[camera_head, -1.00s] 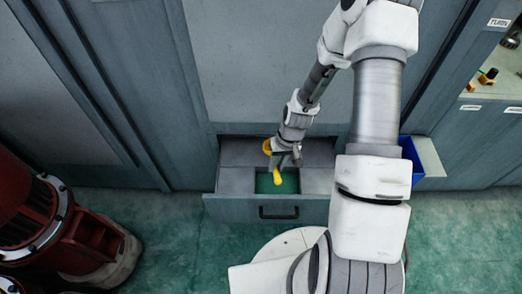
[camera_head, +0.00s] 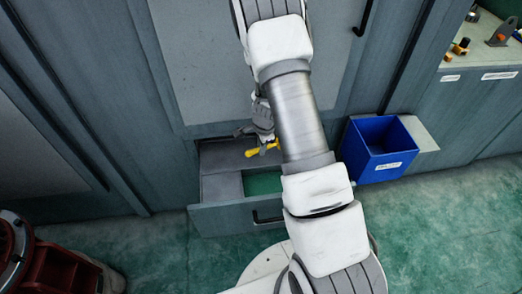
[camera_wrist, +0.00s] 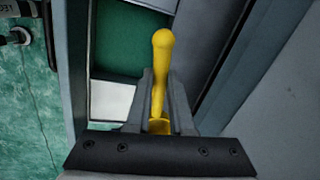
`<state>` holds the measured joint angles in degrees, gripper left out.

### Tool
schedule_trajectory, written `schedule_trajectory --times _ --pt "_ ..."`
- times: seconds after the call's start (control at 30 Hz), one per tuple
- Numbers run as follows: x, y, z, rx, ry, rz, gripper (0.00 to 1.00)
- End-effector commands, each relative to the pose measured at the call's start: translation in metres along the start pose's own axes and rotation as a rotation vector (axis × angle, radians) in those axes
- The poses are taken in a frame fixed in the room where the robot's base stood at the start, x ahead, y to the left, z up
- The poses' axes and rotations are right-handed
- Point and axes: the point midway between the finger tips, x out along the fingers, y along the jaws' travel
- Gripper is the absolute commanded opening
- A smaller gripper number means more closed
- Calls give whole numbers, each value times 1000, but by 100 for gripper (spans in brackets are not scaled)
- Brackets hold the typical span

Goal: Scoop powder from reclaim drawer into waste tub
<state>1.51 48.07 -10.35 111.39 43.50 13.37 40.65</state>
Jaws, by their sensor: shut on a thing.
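My gripper (camera_head: 262,142) is shut on a yellow scoop (camera_wrist: 161,58), which also shows in the head view (camera_head: 252,152). In the wrist view the scoop's rounded yellow end sticks out past the fingers (camera_wrist: 161,98). Its bowl cannot be made out, so I cannot tell whether it holds powder. The reclaim drawer (camera_head: 225,218) is open, and a compartment in it shows a green surface (camera_head: 262,184). The scoop is over the back of the drawer. The blue waste tub (camera_head: 377,170), with a white label, stands to the right. My arm hides the drawer's right part.
The tub stands against a grey ledge (camera_head: 424,139) on the cabinet. A counter with small parts (camera_head: 462,46) is at the upper right. Red machinery (camera_head: 65,265) stands at the lower left. The green floor (camera_head: 160,240) left of the drawer is clear.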

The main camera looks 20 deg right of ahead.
Motion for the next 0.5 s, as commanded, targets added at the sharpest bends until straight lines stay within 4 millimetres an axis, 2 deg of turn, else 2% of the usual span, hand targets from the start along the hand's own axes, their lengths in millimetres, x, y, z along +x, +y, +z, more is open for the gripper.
schedule_trajectory --times 0.5 --pt "48 10 -1 10 -43 -1 0"
